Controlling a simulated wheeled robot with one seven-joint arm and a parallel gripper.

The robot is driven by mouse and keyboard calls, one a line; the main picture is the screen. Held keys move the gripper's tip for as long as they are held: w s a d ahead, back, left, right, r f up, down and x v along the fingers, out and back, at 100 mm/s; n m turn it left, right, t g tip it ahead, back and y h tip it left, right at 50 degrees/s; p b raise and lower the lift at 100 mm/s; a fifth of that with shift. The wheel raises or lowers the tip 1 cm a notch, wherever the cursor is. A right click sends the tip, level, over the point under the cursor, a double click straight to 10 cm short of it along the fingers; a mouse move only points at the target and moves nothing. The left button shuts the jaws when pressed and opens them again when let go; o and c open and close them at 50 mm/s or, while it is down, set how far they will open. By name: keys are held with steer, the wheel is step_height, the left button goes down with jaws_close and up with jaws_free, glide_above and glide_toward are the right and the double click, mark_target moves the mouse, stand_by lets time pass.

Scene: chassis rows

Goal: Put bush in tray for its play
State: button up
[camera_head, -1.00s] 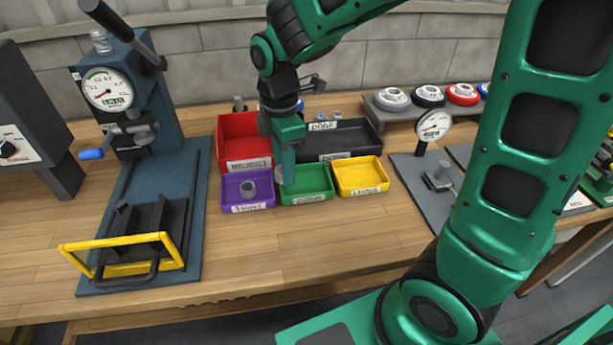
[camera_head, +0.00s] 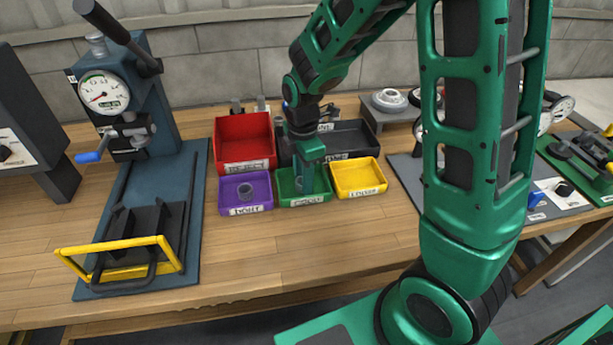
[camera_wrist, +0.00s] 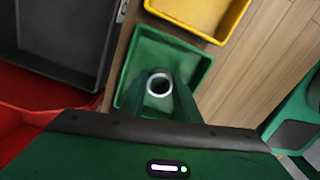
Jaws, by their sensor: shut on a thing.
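In the wrist view a small grey ring-shaped bush (camera_wrist: 159,85) is held upright between the two fingers of my gripper (camera_wrist: 160,96). The green tray (camera_wrist: 195,85) lies below and around it. In the head view my gripper (camera_head: 307,186) points down into the green tray (camera_head: 285,186), hiding part of it and the held bush. Whether the bush touches the tray floor I cannot tell. A yellow tray (camera_head: 362,176) stands to the right.
A red tray (camera_head: 245,135) labelled REJECT and a black tray (camera_head: 352,138) stand behind the small trays. A press with a gauge (camera_head: 104,92) and a yellow guard (camera_head: 120,273) is at left. The front of the wooden bench (camera_head: 290,245) is clear.

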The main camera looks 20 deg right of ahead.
steer(key=shift+f, duration=0.15)
steer(key=o, duration=1.2)
step_height(320, 180, up, 12)
steer(key=shift+r, duration=0.2)
steer(key=s+d+m, duration=0.9)
steer(key=s+m, duration=0.3)
steer(key=s+d+r+m, duration=0.1)
steer(key=s+d+m, duration=0.8)
steer(key=s+m, duration=0.3)
steer(key=shift+s+d+m, duration=0.25)
steer(key=shift+s+m, duration=0.05)
steer(key=shift+m, duration=0.3)
